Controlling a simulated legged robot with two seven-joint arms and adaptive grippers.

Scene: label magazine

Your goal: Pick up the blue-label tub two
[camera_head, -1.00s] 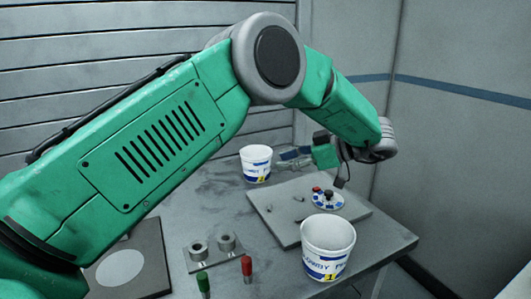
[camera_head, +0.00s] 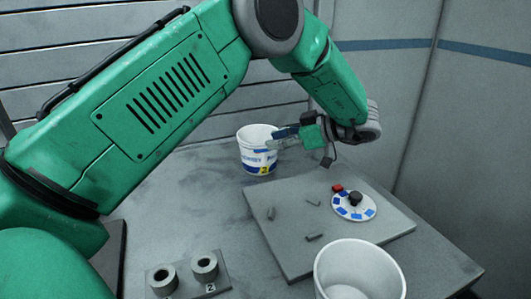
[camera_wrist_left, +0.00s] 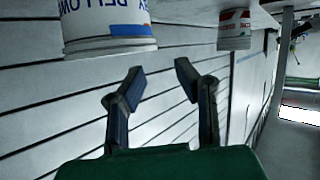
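A white tub (camera_head: 255,157) with a blue label and a small yellow tag stands upright at the back of the table in the head view. In the left wrist view the gripper (camera_wrist_left: 160,76) is open and empty. The blue-lettered tub (camera_wrist_left: 108,22) shows upside down at upper left, outside the gap between the fingers; contact cannot be told. My right gripper is not in view.
A second white tub (camera_head: 360,262) is cut off at the front. A grey board (camera_head: 285,235) holds a white disc (camera_head: 353,207) with blue patches and small parts. A two-hole block (camera_head: 215,285) sits front left. A red-label tub (camera_wrist_left: 235,28) shows in the wrist view.

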